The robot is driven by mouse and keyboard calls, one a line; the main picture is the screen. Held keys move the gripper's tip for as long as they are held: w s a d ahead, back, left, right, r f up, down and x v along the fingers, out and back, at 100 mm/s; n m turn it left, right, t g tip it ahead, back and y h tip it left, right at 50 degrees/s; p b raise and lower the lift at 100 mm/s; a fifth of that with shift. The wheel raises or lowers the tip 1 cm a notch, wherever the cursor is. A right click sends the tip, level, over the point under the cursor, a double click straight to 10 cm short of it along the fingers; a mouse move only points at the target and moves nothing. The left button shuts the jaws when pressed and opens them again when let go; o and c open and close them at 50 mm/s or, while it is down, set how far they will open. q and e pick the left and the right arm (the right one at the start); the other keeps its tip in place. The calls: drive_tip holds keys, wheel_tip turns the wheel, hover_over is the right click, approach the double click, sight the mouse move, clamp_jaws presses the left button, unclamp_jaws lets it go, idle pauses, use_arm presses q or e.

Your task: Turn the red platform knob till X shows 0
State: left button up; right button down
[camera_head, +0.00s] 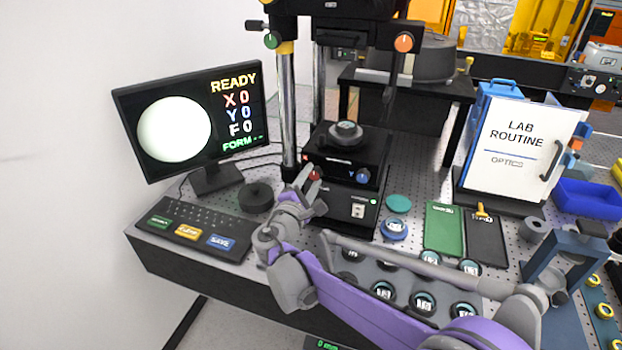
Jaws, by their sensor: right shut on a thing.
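The red platform knob (315,175) is on the left of the front of the black interferometer platform (345,154). My right gripper (314,184) is shut on this knob, and its fingers hide part of it. The blue knob (362,176) is on the right of the same front and stands free. The monitor (190,122) at the left shows READY, X 0, Y 0, F 0 and FORM with dashes, next to a plain white disc. A round part (345,131) sits on top of the platform. My left gripper is not in view.
A keyboard panel (196,229) and a dark round puck (256,197) lie left of my right gripper. Several round pieces lie in a grey tray below my forearm. Green (444,229) and black mats, and a LAB ROUTINE board (516,140), are at the right.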

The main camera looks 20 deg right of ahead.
drive_tip(key=shift+c, duration=2.1)
unclamp_jaws()
drive_tip(key=b+v, duration=0.1)
drive_tip(key=v, duration=0.9)
drive_tip(key=shift+s+a, duration=0.25)
drive_tip(key=shift+s, duration=0.1)
